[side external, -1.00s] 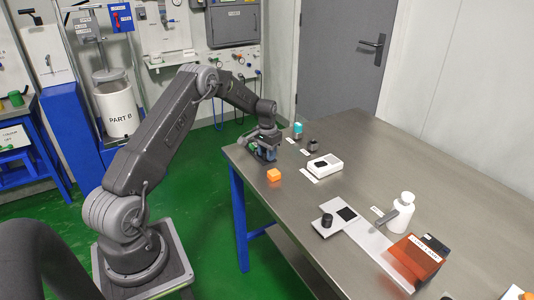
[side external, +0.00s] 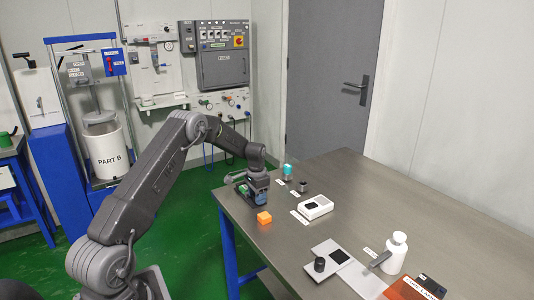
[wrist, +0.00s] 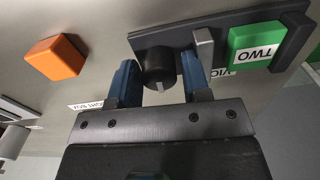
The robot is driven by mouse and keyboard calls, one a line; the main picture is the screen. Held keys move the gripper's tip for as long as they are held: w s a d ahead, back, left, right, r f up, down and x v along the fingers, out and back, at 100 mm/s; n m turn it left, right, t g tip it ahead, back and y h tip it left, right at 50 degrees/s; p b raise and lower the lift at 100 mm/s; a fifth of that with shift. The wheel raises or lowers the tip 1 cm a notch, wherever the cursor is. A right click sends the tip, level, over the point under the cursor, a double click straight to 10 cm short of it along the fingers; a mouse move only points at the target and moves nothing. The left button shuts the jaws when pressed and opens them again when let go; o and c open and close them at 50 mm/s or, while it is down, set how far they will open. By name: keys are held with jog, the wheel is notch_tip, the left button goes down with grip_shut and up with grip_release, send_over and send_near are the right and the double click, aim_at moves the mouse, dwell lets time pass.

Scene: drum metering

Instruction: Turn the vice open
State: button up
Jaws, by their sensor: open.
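The vice (wrist: 160,40) shows in the wrist view as a dark bar with a round black knob (wrist: 160,68), a grey jaw (wrist: 204,46) and a dark end jaw (wrist: 297,40). A green block (wrist: 257,45) marked "TWO" sits between the jaws. My gripper (wrist: 159,80) is open, with one blue finger on each side of the knob. I cannot tell whether the fingers touch it. In the side external view my gripper (side external: 252,190) is low at the table's far-left edge, hiding most of the vice.
An orange block (side external: 264,218) stands close by, also in the wrist view (wrist: 56,58). Behind are a teal-topped item (side external: 287,171) and a small dark item (side external: 303,186). A white box (side external: 315,207), a white bottle (side external: 395,253) and a plate with a black knob (side external: 319,264) stand rightward.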

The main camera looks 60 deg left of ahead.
jog(key=m, duration=0.4)
jog(key=shift+d+m, duration=0.1)
jog(key=shift+m, duration=0.3)
notch_tip(320, 180, up, 14)
jog(key=s+d+r+t, duration=0.1)
jog(key=s+d+r, duration=0.2)
jog(key=d+r, duration=0.3)
jog(key=s+d+r+t, duration=0.1)
jog(key=s+d+r, duration=0.2)
jog(key=d+r, duration=0.3)
jog(key=d, duration=0.4)
jog(key=shift+d+r+n+y, duration=0.25)
jog(key=shift+r+n+y, duration=0.05)
jog(key=shift+r+y, duration=0.1)
jog(key=shift+o, duration=0.3)
